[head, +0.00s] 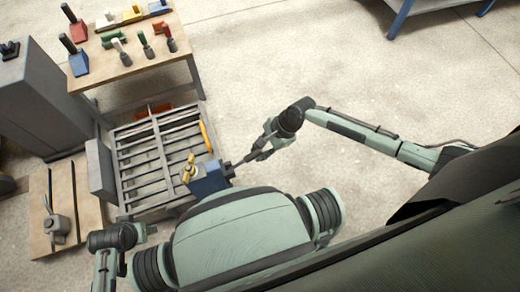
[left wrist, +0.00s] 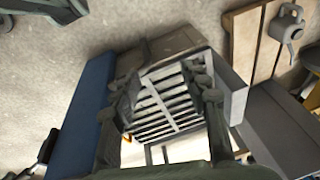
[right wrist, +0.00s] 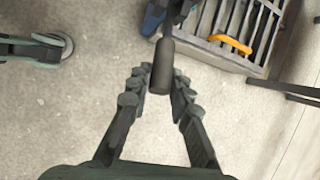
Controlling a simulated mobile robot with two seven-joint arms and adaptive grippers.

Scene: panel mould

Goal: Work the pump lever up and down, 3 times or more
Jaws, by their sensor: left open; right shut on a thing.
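The pump is a blue box (head: 208,180) with yellow parts on top, at the near right corner of the slatted mould (head: 125,165) in the head view. Its grey lever (head: 237,163) sticks out to the right, tilted slightly upward in the picture. My right gripper (head: 260,152) is shut on the lever's outer end. In the right wrist view the lever's dark handle (right wrist: 161,68) lies between the fingertips (right wrist: 158,84). My left gripper (head: 150,230) is below the mould in the head view. Its fingers (left wrist: 160,88) are apart and empty in the left wrist view.
A wooden table (head: 135,62) with coloured tools stands behind the mould. A grey cabinet (head: 40,100) is at the left. A wooden board (head: 85,205) carries a grey can (head: 57,228). A yellow bar (head: 206,136) lies on the mould. The floor right of the pump is clear.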

